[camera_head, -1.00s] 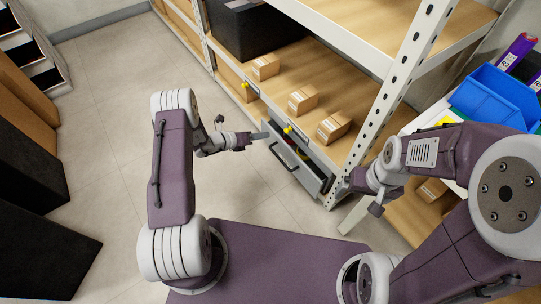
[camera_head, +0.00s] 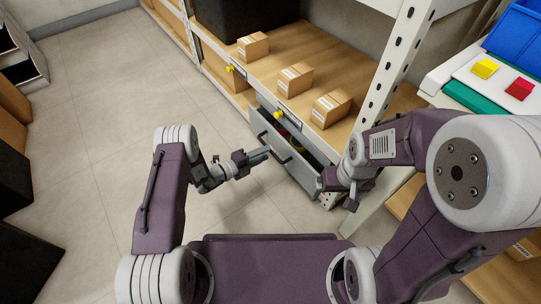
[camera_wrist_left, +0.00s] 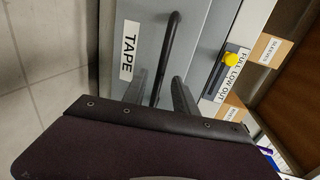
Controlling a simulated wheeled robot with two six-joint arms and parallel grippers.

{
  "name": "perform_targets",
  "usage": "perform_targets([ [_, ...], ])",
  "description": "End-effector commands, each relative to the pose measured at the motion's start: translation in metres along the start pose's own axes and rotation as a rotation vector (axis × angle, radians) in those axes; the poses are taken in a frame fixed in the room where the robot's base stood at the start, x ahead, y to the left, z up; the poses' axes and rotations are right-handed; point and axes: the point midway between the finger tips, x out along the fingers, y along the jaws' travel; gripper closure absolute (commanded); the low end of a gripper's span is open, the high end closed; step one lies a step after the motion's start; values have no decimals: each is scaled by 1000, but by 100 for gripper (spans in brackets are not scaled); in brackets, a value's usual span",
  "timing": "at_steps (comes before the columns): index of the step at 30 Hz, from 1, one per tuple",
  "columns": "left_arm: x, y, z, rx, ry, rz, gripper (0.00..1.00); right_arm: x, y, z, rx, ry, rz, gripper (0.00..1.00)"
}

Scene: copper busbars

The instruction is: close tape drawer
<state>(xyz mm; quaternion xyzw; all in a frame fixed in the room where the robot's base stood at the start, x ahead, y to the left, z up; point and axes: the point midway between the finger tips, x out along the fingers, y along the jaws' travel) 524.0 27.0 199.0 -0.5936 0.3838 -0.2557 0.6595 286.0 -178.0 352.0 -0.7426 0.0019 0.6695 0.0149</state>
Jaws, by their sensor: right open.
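The grey tape drawer (camera_head: 282,160) stands open at the bottom of the shelf in the head view, with coloured rolls (camera_head: 296,124) partly visible inside. In the left wrist view its front (camera_wrist_left: 191,41) carries a TAPE label (camera_wrist_left: 129,50) and a black bar handle (camera_wrist_left: 167,55). My left gripper (camera_head: 266,153) is just in front of the drawer front. Its fingers (camera_wrist_left: 160,93) are apart in the wrist view, either side of the handle's line; contact cannot be told. My right gripper (camera_head: 327,181) is beside the drawer's right end, its fingertips hard to see.
Small cardboard boxes (camera_head: 295,79) sit on the wooden shelf (camera_head: 322,57) above the drawer. A perforated shelf post (camera_head: 392,62) rises at right. A work table with yellow (camera_head: 485,68) and red (camera_head: 519,88) blocks is further right.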

Motion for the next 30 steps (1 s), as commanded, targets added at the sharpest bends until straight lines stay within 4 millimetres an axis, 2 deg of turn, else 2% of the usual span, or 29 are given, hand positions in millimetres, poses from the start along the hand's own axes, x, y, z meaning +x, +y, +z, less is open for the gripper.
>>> perform_targets([
  [1, 13, 8, 0, 6, 4, -1, 66, 17, 0, 2, 0, 0, 0, 8],
  [6, 36, 5, 0, 2, 1, 0, 66, 32, 1, 3, 0, 0, 0, 8],
  [16, 41, 0, 1, 1, -1, 0, 66, 32, 1, 3, 0, 0, 0, 8],
  [18, 40, 0, 1, 1, -1, 0, 86, 32, 1, 3, 0, 0, 0, 8],
  [20, 40, 0, 1, 1, -1, 0, 100, 32, 1, 3, 0, 0, 0, 8],
  [30, 40, 0, 1, 1, -1, 1, 100, 32, 1, 3, 0, 0, 0, 8],
])
